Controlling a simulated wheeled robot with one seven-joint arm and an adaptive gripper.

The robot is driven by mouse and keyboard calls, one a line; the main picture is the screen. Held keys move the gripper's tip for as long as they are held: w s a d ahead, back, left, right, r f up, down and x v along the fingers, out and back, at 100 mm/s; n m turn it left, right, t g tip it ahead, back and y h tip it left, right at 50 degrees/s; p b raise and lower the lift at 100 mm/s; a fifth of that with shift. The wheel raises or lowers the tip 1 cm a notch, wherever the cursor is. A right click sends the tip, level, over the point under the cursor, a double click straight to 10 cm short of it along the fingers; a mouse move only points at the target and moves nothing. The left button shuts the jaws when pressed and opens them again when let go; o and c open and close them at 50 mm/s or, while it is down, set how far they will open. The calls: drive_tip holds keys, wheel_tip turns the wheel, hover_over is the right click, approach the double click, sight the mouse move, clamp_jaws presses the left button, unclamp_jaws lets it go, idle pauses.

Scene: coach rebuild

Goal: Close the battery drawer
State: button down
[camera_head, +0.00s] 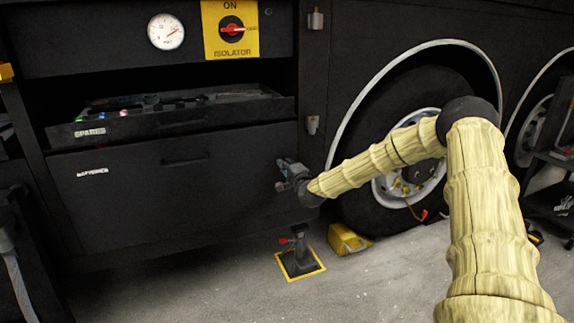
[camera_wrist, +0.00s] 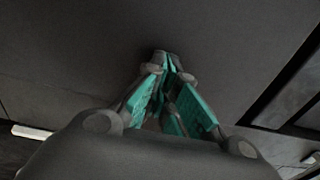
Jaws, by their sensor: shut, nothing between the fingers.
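The battery drawer (camera_head: 150,195) is a large black front labelled BATTERIES, with a slot-like handle near its top edge. Its front looks roughly in line with the frame around it; I cannot tell whether a small gap is left. My gripper (camera_head: 283,172) is at the right end of this front. In the wrist view my gripper (camera_wrist: 168,62) has its green-padded fingers together and empty, with the tips at or very close to a dark flat panel (camera_wrist: 85,50). Whether they touch it cannot be told.
The SPARES drawer (camera_head: 170,122) above stands open with small items inside. A gauge (camera_head: 166,32) and a yellow isolator switch (camera_head: 231,30) are higher up. A jack (camera_head: 299,255), a yellow wheel chock (camera_head: 347,240) and a wheel (camera_head: 375,210) are at the right.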

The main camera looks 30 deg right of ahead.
drive_tip(key=s+a+p, duration=0.2)
drive_tip(key=s, duration=1.1)
drive_tip(key=s+a+f+n+g+y, duration=0.2)
drive_tip(key=s+a+f+n+g, duration=0.15)
drive_tip(key=a+f, duration=0.55)
drive_tip(key=s+a+f+n+g+y, duration=0.2)
drive_tip(key=s+a+f+n, duration=0.25)
drive_tip(key=a+f, duration=0.55)
drive_tip(key=s+a+f+n+g, duration=0.25)
drive_tip(key=s+a+f, duration=0.2)
drive_tip(key=s, duration=0.35)
drive_tip(key=s+a+f+n+g, duration=0.2)
drive_tip(key=s+a+f+g, duration=0.1)
drive_tip(key=s+f, duration=0.4)
drive_tip(key=s+a+f+n+g, duration=0.2)
drive_tip(key=s+a+f+n, duration=0.15)
drive_tip(key=s, duration=0.55)
drive_tip(key=s+a+f+n+g, duration=0.1)
drive_tip(key=s+f+n+g, duration=0.1)
drive_tip(key=s, duration=0.7)
drive_tip(key=s+a+f+n+g, duration=0.1)
drive_tip(key=s+n+g, duration=0.15)
drive_tip(key=s, duration=0.65)
wheel_tip(320, 180, up, 23)
drive_tip(key=p, duration=2.4)
drive_tip(key=shift+r+m+h, duration=0.15)
drive_tip(key=shift+m+h, duration=0.15)
drive_tip(key=shift+m, duration=0.15)
drive_tip(key=shift+d, duration=0.1)
